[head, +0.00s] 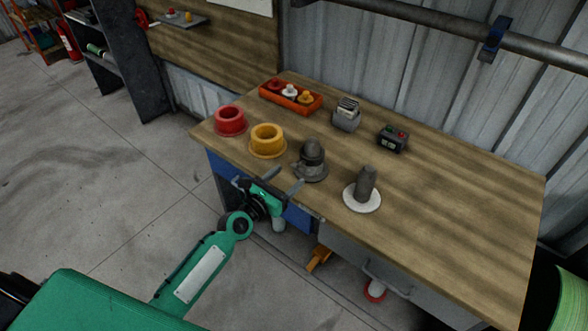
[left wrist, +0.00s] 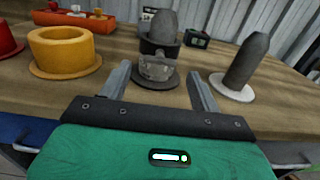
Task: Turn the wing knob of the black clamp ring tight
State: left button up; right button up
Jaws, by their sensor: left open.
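The black clamp ring (head: 311,172) stands near the front edge of the wooden table, around a grey dome-topped piece (head: 312,151). In the left wrist view the black ring (left wrist: 174,50) circles the base of the grey dome (left wrist: 163,27). A grey wing knob (left wrist: 156,68) shows on its near side, above a dark round base. My left gripper (head: 268,184) is open and empty at the table's front edge, pointing at the clamp. In the wrist view its fingers (left wrist: 159,74) lie left and right of the knob, apart from it. My right gripper is out of view.
A yellow ring (head: 267,140) and red ring (head: 230,121) stand left of the clamp. A grey cylinder on a white disc (head: 364,200) stands right. Behind are an orange tray (head: 315,107), a grey holder (head: 346,122) and a dark button box (head: 393,139). The table's right side is clear.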

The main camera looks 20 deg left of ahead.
aim_at(296, 169)
pick_arm(q)
jog(key=shift+x, duration=2)
jog(key=c, duration=1)
